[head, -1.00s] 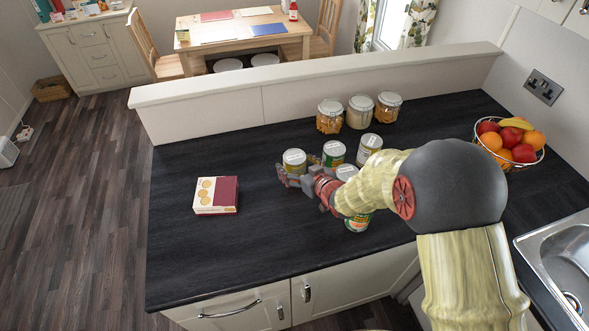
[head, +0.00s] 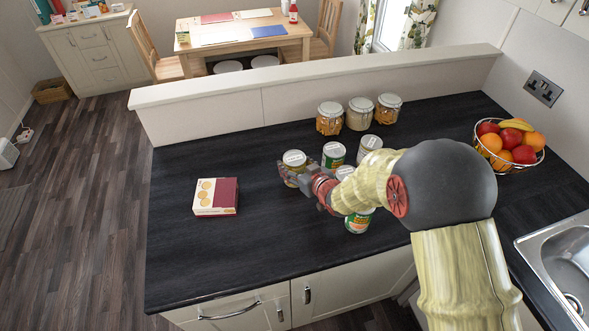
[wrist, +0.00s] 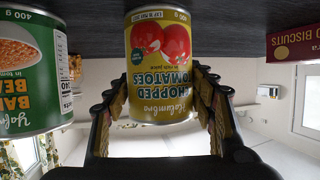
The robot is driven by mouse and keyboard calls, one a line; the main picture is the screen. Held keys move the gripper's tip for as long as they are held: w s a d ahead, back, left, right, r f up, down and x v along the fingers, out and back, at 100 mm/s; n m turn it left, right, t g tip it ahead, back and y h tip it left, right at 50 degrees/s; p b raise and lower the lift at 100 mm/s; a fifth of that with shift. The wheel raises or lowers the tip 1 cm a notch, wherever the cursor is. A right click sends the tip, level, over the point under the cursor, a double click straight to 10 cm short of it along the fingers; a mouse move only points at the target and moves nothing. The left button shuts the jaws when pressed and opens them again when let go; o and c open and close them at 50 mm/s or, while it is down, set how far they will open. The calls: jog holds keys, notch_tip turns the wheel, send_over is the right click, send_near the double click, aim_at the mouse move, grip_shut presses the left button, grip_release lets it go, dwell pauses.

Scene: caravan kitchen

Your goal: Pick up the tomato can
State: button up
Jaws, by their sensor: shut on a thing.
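The tomato can (wrist: 158,60) has a yellow label reading "chopped tomatoes" with red tomatoes; it appears upside down in the wrist view. In the head view the can (head: 293,160) stands on the dark counter, left of the other cans, its lower part hidden by the fingers. My gripper (head: 290,175) is shut on the can, one finger on each side in the wrist view (wrist: 158,112). I cannot tell whether the can touches the counter.
A baked beans can (wrist: 32,70) is close beside it; several cans (head: 334,154) stand right of my gripper. Glass jars (head: 359,113) are behind, a biscuit box (head: 215,197) is left, and a fruit bowl (head: 510,146) is right. The front-left counter (head: 230,255) is clear.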

jog(key=c, duration=0.8)
jog(key=shift+r, duration=0.1)
jog(key=shift+r, duration=0.1)
